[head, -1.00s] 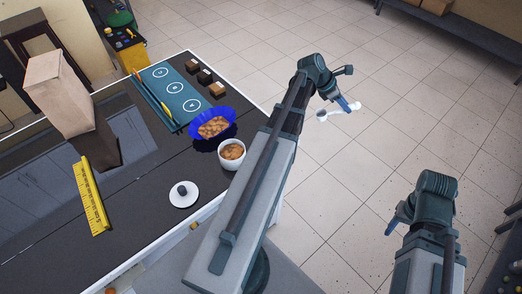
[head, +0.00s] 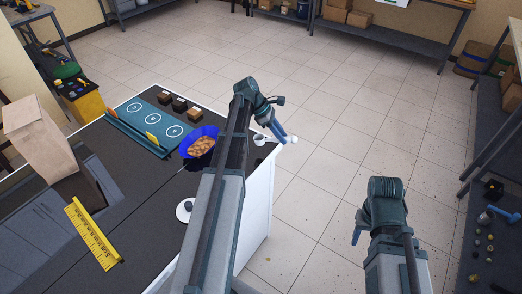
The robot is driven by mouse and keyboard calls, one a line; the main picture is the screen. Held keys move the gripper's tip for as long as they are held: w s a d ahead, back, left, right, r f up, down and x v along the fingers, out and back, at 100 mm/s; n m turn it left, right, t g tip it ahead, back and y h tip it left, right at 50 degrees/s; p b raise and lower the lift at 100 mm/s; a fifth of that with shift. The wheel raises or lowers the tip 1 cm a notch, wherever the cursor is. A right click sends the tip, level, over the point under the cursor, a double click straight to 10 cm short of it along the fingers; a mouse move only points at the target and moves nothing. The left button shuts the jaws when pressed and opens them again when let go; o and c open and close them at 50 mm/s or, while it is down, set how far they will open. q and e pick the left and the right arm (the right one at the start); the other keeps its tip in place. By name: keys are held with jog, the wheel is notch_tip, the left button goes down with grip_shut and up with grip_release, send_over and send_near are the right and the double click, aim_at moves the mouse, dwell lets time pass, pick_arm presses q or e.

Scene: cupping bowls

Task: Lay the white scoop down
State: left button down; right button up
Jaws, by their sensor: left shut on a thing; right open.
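The white scoop (head: 259,140) is in my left gripper (head: 280,136), which is shut on it near the right end. The scoop is held in the air; in the picture it lies across the right edge of the dark table (head: 150,226) with floor behind its right end. How high it is above the table top I cannot tell. My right gripper (head: 357,236) is open and empty, over the floor right of the table.
A blue bowl of brown pieces (head: 201,147) stands left of my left arm. Behind it is a teal mat (head: 131,121) with white rings and several small boxes (head: 180,105). A white lid (head: 184,211), a yellow ruler (head: 92,233) and a paper bag (head: 38,136) are on the table.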

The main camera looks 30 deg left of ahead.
aim_at(264, 163)
pick_arm(q)
jog(key=s+a+f+m+g, duration=0.1)
jog(key=m, duration=0.2)
jog(key=s+a+f+m+g+y, duration=0.1)
jog(key=s+m+g, duration=0.1)
jog(key=m, duration=0.1)
jog(key=s+a+f+m+g+y+b, duration=0.1)
jog(key=s+m, duration=0.1)
jog(key=m, duration=0.2)
jog(key=shift+a+g, duration=0.25)
jog(key=shift+g, duration=0.15)
jog(key=shift+s+a+f+m+y, duration=0.15)
jog(key=shift+s+a+m+y, duration=0.1)
jog(key=shift+m, duration=0.3)
jog(key=shift+s+a+f+m+y, duration=0.15)
jog(key=shift+s+m+y, duration=0.1)
jog(key=shift+m, duration=0.3)
jog(key=shift+r+g, duration=0.1)
jog(key=shift+g, duration=0.2)
jog(key=shift+f+b, duration=0.95)
jog(key=shift+b, duration=0.05)
jog(key=shift+f, duration=0.3)
jog(key=shift+f+b, duration=0.45)
jog(key=shift+b, duration=0.3)
jog(key=shift+f, duration=0.1)
jog(key=c, duration=1.2)
grip_release()
